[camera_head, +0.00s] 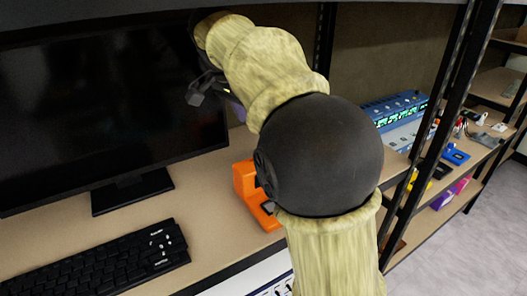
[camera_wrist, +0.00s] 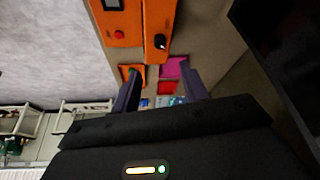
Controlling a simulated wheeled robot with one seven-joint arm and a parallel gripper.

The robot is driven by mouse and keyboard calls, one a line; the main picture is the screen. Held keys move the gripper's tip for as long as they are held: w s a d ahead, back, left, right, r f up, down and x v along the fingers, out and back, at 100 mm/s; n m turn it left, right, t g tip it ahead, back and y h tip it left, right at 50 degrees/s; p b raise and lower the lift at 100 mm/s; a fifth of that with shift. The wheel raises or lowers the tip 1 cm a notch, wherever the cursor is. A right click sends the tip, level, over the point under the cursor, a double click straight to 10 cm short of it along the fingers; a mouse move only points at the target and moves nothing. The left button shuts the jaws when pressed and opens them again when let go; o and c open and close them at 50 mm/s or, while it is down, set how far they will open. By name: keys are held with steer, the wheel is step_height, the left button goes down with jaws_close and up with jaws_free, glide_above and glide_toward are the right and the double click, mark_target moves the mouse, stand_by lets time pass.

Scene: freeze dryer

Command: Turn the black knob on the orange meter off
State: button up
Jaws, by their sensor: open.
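The orange meter (camera_head: 246,180) stands on the desk, right of the monitor in the head view. My arm hides much of it there. In the wrist view, orange housing (camera_wrist: 132,25) shows at the top, cut off by the frame edge. The black knob (camera_wrist: 160,41) sits on its narrower right part. A red button (camera_wrist: 119,34) and part of a dark display (camera_wrist: 112,4) are on the left part. My gripper (camera_wrist: 160,74) is open and empty. Its fingers are spread below the knob in the picture, apart from it. The knob is not visible in the head view.
A black monitor (camera_head: 100,110) and keyboard (camera_head: 95,265) occupy the desk's left. A blue device (camera_head: 395,108) stands to the right, near black shelf posts. Orange, magenta and red pieces (camera_wrist: 172,68) show around my fingertips in the wrist view.

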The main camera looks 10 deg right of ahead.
steer(key=shift+d+f, duration=0.1)
steer(key=b+x, duration=0.1)
steer(key=x, duration=1)
steer(key=shift+w+f, duration=0.1)
steer(key=shift+f, duration=0.3)
steer(key=shift+c, duration=0.4)
jaws_close()
